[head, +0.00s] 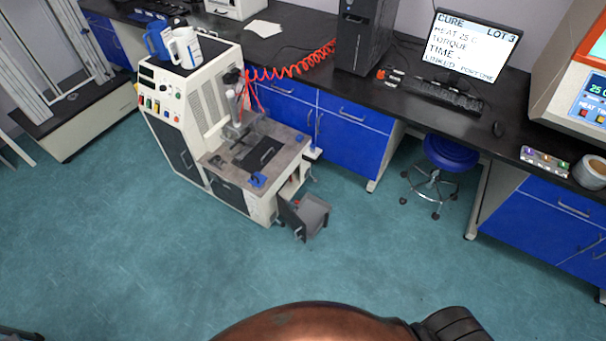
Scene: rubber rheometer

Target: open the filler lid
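A cream and grey floor-standing machine (185,115) stands left of centre in the head view, with a grey worktop (285,150) on its right side. A dark rectangular panel with a bar handle (262,156) lies flat in that worktop. It may be the filler lid, but I cannot tell for certain. A small blue piece (258,180) sits at the worktop's front edge. Neither of my grippers is in view.
A grey open bin (312,212) sticks out low at the machine's right. A red coiled hose (290,70) runs behind it. Two jugs (185,47) stand on top. A blue stool (450,152) is under the bench. The teal floor (150,250) in front is clear.

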